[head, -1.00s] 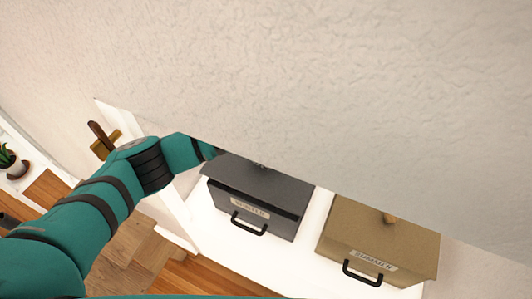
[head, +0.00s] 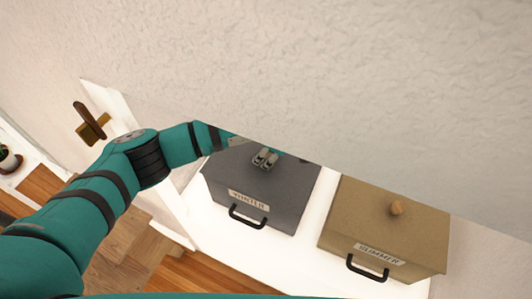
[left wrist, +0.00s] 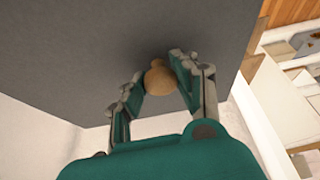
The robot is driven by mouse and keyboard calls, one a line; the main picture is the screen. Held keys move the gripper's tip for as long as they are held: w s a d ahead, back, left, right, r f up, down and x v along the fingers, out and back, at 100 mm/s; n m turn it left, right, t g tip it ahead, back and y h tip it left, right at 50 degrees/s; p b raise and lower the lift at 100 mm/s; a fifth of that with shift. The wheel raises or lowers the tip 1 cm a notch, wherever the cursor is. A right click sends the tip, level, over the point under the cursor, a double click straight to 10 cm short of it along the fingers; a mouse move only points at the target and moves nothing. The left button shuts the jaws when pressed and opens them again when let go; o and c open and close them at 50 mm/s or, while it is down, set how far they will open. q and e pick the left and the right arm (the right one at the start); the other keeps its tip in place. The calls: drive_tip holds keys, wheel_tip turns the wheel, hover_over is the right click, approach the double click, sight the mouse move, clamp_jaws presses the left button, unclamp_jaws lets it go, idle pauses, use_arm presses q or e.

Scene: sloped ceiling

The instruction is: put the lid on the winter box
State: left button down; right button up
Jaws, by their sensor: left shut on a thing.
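The grey winter box (head: 284,219) stands on the white shelf, with its label and black handle facing me. Its dark grey lid (head: 290,182) covers the top, and I see no clear gap along the front in the head view. My left gripper (head: 265,158) is over the lid, its fingers shut on the lid's round wooden knob. The left wrist view shows the knob (left wrist: 158,78) between the fingertips, against the grey lid (left wrist: 130,40). The lid's back edge is hidden in the head view. My right gripper is not in view.
A tan summer box (head: 350,220) with a wooden knob (head: 397,208) stands to the right, with a narrow strip of white shelf between. The sloped ceiling (head: 380,80) hangs low, close behind and above the boxes. A white post edges the left side.

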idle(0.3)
use_arm(q)
drive_tip(key=c, duration=0.9)
unclamp_jaws()
drive_tip(key=shift+v, duration=3.75)
